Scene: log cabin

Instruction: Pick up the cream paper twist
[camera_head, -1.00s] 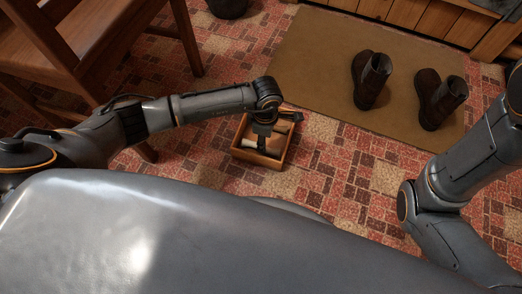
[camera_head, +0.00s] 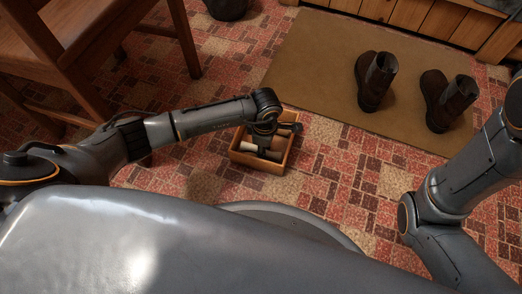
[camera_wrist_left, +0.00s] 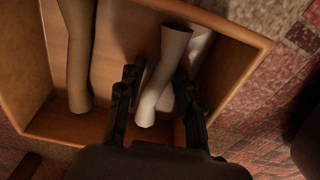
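A pale cream-white paper twist (camera_wrist_left: 163,75) lies in an open wooden box (camera_wrist_left: 22,65) in the left wrist view. The box also shows on the floor in the head view (camera_head: 262,167). My left gripper (camera_wrist_left: 158,82) points down into the box, its two dark fingers on either side of the pale twist. The fingers look open; I cannot tell whether either touches it. In the head view my left gripper (camera_head: 264,140) is over the box and hides part of its contents. My right gripper is out of view.
A tan roll (camera_wrist_left: 78,55) lies at the left in the box, and another pale piece (camera_wrist_left: 200,45) is partly hidden behind the right finger. A mat (camera_head: 300,65) with two dark boots (camera_head: 375,82) lies beyond the box. A wooden chair (camera_head: 75,50) stands at left.

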